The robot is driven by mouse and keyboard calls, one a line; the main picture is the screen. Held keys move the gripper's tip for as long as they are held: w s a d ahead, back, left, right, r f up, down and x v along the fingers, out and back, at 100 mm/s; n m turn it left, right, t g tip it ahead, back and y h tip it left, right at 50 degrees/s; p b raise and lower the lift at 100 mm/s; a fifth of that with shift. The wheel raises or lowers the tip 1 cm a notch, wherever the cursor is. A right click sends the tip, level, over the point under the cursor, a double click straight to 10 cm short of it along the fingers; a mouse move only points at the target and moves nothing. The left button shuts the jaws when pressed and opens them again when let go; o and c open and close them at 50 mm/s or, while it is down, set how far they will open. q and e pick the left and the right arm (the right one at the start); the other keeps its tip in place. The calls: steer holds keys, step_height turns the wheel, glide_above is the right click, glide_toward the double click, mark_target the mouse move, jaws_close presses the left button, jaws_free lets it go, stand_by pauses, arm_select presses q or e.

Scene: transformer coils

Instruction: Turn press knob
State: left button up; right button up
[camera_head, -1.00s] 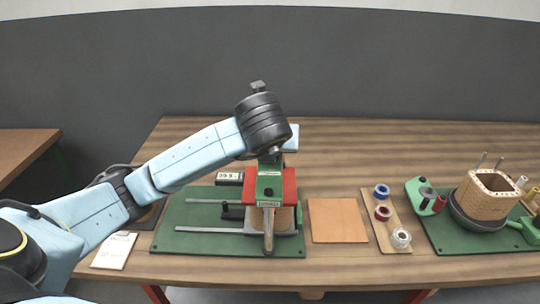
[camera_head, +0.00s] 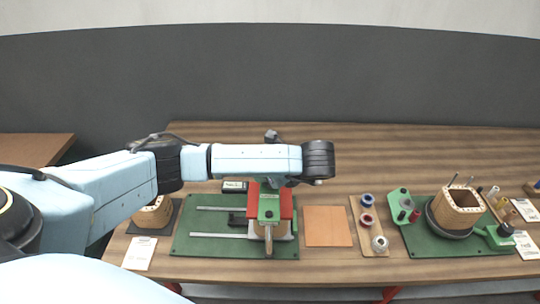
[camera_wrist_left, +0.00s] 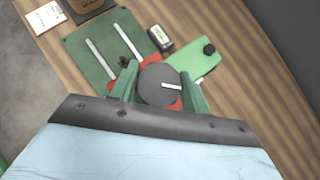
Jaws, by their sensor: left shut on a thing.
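The press (camera_head: 268,207) has a green head on a red block and stands on a green base plate (camera_head: 200,243) with two grey rails. In the left wrist view, the round dark grey press knob (camera_wrist_left: 158,88), with a pale line across it, sits between the two green fingers of my left gripper (camera_wrist_left: 163,84). The gripper is shut on the knob. In the head view, my left arm hides the knob and most of the gripper above the press. My right gripper is not in view.
A small counter box (camera_head: 235,186) stands behind the rails. An orange board (camera_head: 328,226) and a wooden strip (camera_head: 370,245) with several wire spools lie to the right. Further right, a wooden coil former (camera_head: 459,207) stands on another green plate. The table's back is clear.

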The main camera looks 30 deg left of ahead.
arm_select(q)
steer(key=n+g+p, duration=0.2)
steer(key=n+p, duration=0.1)
steer(key=shift+r+n+g+p, duration=0.15)
steer(key=shift+n+g+p, duration=0.15)
steer(key=shift+g+p, duration=0.1)
steer(key=shift+n+g+p, duration=0.3)
steer(key=shift+n+g, duration=0.3)
steer(key=shift+n, duration=0.2)
steer(key=shift+f+n+g, duration=0.2)
steer(key=shift+n+g, duration=0.6)
steer(key=shift+n, duration=0.2)
steer(key=shift+h+p, duration=0.3)
steer(key=o, duration=1)
steer(key=shift+r, duration=0.1)
steer(key=v, duration=1.3)
steer(key=shift+w+d, duration=0.15)
